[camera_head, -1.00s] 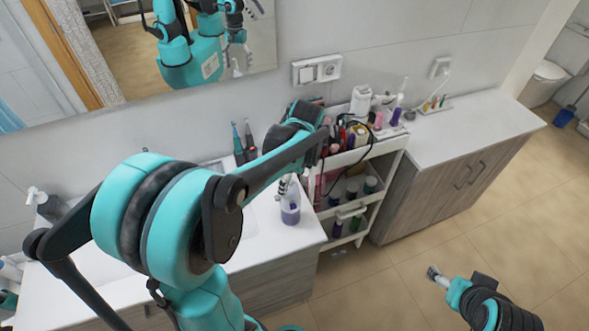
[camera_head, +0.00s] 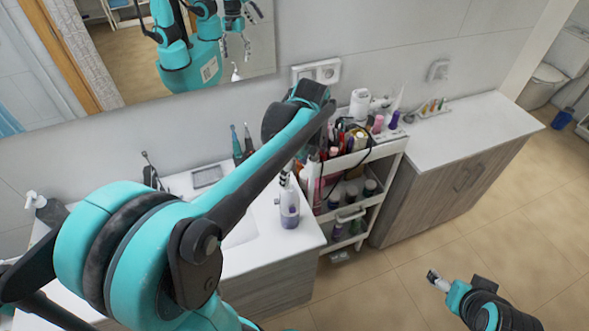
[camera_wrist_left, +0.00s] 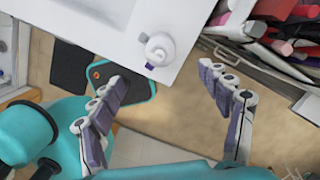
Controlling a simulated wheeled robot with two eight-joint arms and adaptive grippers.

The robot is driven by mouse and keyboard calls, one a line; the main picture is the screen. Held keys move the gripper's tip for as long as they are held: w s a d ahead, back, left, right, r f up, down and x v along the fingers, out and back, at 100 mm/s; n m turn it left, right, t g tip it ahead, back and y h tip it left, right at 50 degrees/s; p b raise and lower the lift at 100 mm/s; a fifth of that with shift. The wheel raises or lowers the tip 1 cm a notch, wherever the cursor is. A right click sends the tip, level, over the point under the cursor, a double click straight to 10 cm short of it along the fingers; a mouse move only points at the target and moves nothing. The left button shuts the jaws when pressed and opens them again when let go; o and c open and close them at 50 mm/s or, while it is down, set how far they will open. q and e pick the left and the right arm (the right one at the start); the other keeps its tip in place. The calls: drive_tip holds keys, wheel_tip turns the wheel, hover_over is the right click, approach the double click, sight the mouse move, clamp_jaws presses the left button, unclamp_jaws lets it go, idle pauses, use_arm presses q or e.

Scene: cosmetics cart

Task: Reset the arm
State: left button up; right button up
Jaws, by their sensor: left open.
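My left gripper (camera_wrist_left: 160,100) is open and empty in the left wrist view, its two fingers spread wide. It hangs near the corner of the white counter, with floor showing between the fingers. In the head view my left forearm crosses the middle and hides most of this gripper. A white and purple bottle (camera_head: 289,208) stands upright on the counter's right corner; it also shows from above in the left wrist view (camera_wrist_left: 159,49), apart from the fingers. My right gripper (camera_head: 437,280) is small at the lower right, over the floor; its jaw state is unclear.
A white cart (camera_head: 370,152) full of cosmetics stands right of the sink counter (camera_head: 262,262). A wooden cabinet (camera_head: 485,125) with a white top is farther right. A mirror (camera_head: 110,40) hangs on the wall. The floor at the lower right is clear.

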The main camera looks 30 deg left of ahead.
use_arm(q)
drive_tip(key=s+d+f+n+t+h+b, duration=0.1)
drive_tip(key=s+d+f+n+t+b, duration=0.2)
drive_tip(key=n, duration=0.6)
drive_tip(key=s+d+f+n+t+b, duration=0.4)
drive_tip(key=s+d+f+n+b, duration=0.1)
drive_tip(key=s+f+n+b, duration=0.3)
wheel_tip(320, 180, down, 4)
drive_tip(key=shift+d+r+n+h+b, duration=0.25)
drive_tip(key=shift+d+n+h+b, duration=0.15)
drive_tip(key=shift+n+b, duration=0.5)
